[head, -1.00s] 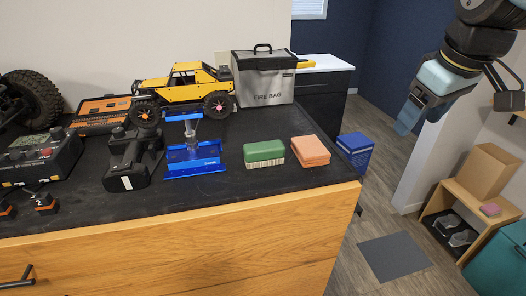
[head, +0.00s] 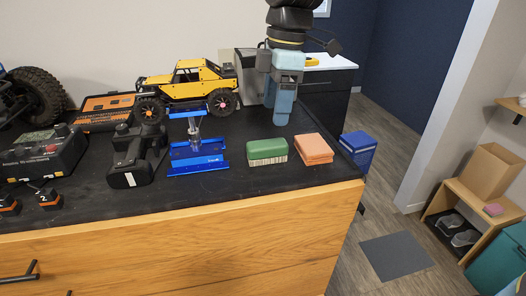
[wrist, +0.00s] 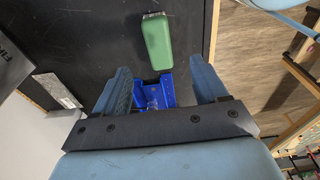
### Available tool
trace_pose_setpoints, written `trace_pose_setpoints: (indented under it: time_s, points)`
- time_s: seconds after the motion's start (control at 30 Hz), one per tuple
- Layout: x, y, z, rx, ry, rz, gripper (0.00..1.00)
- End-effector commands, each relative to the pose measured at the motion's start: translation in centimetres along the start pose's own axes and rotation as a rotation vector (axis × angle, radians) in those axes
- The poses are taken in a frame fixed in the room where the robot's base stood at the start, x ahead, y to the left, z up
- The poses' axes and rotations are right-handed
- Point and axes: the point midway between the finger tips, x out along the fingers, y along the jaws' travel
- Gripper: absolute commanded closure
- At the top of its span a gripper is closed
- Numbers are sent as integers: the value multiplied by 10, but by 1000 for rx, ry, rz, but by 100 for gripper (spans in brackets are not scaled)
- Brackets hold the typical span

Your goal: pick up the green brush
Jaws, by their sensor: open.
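The green brush (head: 267,150), with a green top and pale bristles, lies on the black bench top near its front edge. It also shows in the wrist view (wrist: 157,42), beyond my fingertips and apart from them. My gripper (head: 281,119) is above the bench, behind and slightly right of the brush in the head view, pointing down. In the wrist view its two blue-grey fingers (wrist: 161,84) stand wide apart, with nothing gripped. A blue piece, seemingly the stand, shows between them.
A blue stand (head: 196,163) is left of the brush, and an orange block (head: 313,149) close on its right. The fire bag (head: 246,82) is behind, partly hidden by my arm. A yellow model car (head: 187,84) stands at the back. The bench ends just right of the orange block.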

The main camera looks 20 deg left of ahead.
Motion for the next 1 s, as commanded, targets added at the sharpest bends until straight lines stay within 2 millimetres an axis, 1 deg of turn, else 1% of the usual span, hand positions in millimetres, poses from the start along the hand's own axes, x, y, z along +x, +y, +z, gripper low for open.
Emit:
trace_pose_setpoints:
  time_s: [0.03,0.1,0.2,0.3,0.57,0.8,0.9,1.0]
  points:
    - [10,0,0,0,-1,-3,28]
    - [22,0,0,0,-1,-3,28]
    - [38,0,0,0,-1,-2,28]
    - [49,0,0,1,-1,-1,28]
    - [64,0,-1,2,-1,-1,28]
    - [97,0,-5,1,-2,-3,28]
    - [105,0,-5,2,-1,-1,28]
    - [109,0,-5,2,-1,1,28]
